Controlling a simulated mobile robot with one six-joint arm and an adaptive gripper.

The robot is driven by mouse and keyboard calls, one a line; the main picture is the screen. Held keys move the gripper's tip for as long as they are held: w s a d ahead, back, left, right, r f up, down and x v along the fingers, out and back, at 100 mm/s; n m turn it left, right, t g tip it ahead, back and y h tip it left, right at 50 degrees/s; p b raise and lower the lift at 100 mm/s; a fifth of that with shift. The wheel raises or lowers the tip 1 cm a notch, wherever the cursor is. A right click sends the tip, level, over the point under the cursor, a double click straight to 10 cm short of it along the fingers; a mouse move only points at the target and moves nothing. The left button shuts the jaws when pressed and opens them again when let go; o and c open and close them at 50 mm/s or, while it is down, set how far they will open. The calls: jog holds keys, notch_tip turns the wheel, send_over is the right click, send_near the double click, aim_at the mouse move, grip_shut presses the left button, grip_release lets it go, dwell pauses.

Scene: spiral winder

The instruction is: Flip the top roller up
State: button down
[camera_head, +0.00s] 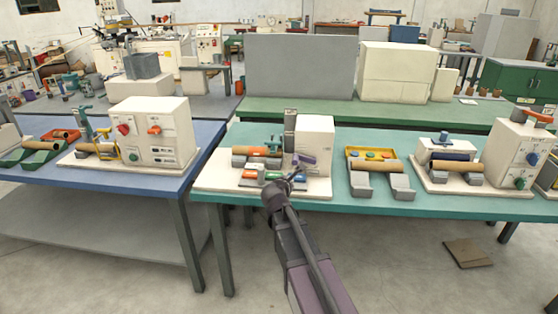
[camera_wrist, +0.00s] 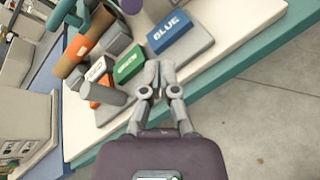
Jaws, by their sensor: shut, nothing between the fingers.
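The winder stands on a white base plate (camera_head: 213,184) on the teal table, with a pale box housing (camera_head: 315,140) and a grey upright (camera_head: 290,130). A brown roller (camera_head: 241,150) lies left of the upright; it also shows in the wrist view (camera_wrist: 72,62). Grey cylinders sit beside it; which part is the top roller I cannot tell for sure. A purple knob (camera_head: 305,159) is at the housing's front. My gripper (camera_head: 287,184) is shut and empty at the plate's front edge. In the wrist view its fingertips (camera_wrist: 158,68) are close to the blue and green blocks.
Another machine (camera_head: 160,130) stands on the blue table at left. The floor in front is mostly clear.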

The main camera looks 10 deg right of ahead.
jog(key=w+a+n+t+y+b, duration=0.1)
jog(key=w+a+n+t+b, duration=0.1)
jog(key=n, duration=0.6)
jog(key=w+a+t, duration=0.1)
jog(key=w+a, duration=0.1)
jog(key=w, duration=0.1)
jog(key=shift+w+r+n+t+y, duration=0.15)
jog(key=shift+r+n+t+y, duration=0.15)
jog(key=shift+n, duration=0.1)
jog(key=shift+w, duration=0.1)
jog(key=shift+b+x, duration=0.3)
jog(key=shift+x, duration=0.5)
jog(key=b+x, duration=0.1)
jog(key=x, duration=0.7)
jog(key=shift+w+d+f, duration=0.1)
jog(key=shift+w, duration=0.2)
jog(key=shift+r+p, duration=0.45)
jog(key=shift+r, duration=0.1)
jog(key=shift+w+d+r+p, duration=0.1)
jog(key=shift+w+r+p, duration=0.15)
jog(key=shift+r+p, duration=0.4)
jog(key=shift+w+d+r+p, duration=0.15)
jog(key=shift+w+r+p, duration=0.05)
jog(key=shift+r+p, duration=0.5)
